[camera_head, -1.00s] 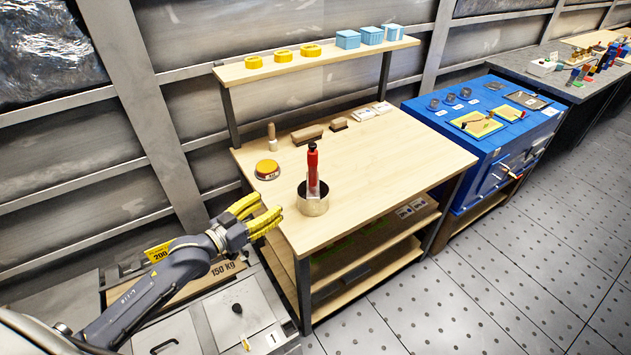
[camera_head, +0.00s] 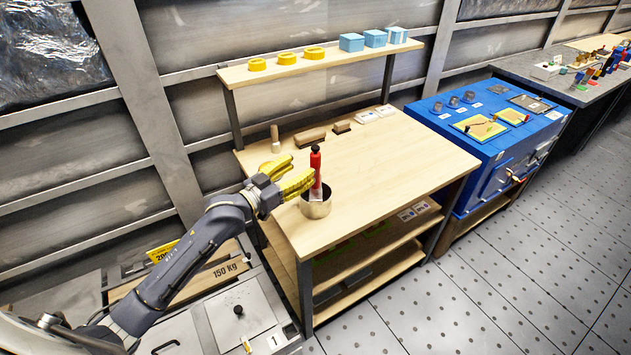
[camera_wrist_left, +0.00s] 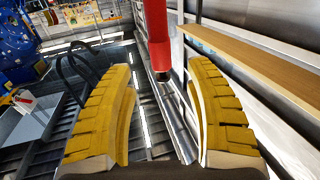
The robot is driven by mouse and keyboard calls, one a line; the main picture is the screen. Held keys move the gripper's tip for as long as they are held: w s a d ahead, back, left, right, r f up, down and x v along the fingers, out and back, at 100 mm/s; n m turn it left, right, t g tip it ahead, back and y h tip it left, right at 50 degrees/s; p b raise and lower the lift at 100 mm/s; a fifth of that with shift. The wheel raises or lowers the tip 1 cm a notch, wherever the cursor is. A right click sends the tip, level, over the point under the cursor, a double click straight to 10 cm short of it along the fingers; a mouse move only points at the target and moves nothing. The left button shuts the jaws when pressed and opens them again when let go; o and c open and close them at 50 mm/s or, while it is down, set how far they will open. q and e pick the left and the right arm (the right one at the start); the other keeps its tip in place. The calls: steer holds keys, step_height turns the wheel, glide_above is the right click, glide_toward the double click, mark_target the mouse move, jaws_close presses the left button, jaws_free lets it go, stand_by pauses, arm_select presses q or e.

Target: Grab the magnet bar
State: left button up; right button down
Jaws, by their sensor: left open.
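The magnet bar (camera_head: 315,170) is a red upright rod with a black top and a pale lower part. It stands in a round metal cup (camera_head: 316,206) near the left front of the wooden workbench. My left gripper (camera_head: 304,174) is open, with yellow padded fingers, at the bar's upper part. In the left wrist view the red bar (camera_wrist_left: 157,40) shows ahead, between and beyond the two open fingers (camera_wrist_left: 165,100). I cannot tell whether a finger touches it. My right gripper is not in view.
The workbench (camera_head: 400,170) is clear to the right of the cup. Wooden blocks (camera_head: 310,136) and a wooden peg (camera_head: 275,138) stand at its back. A shelf (camera_head: 330,63) above holds yellow rings and blue boxes. A blue cabinet (camera_head: 480,165) stands to the right.

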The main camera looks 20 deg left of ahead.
mark_target(311, 161)
arm_select(q)
steer(key=shift+x, duration=3.45)
steer(key=shift+c, duration=0.3)
jaws_close()
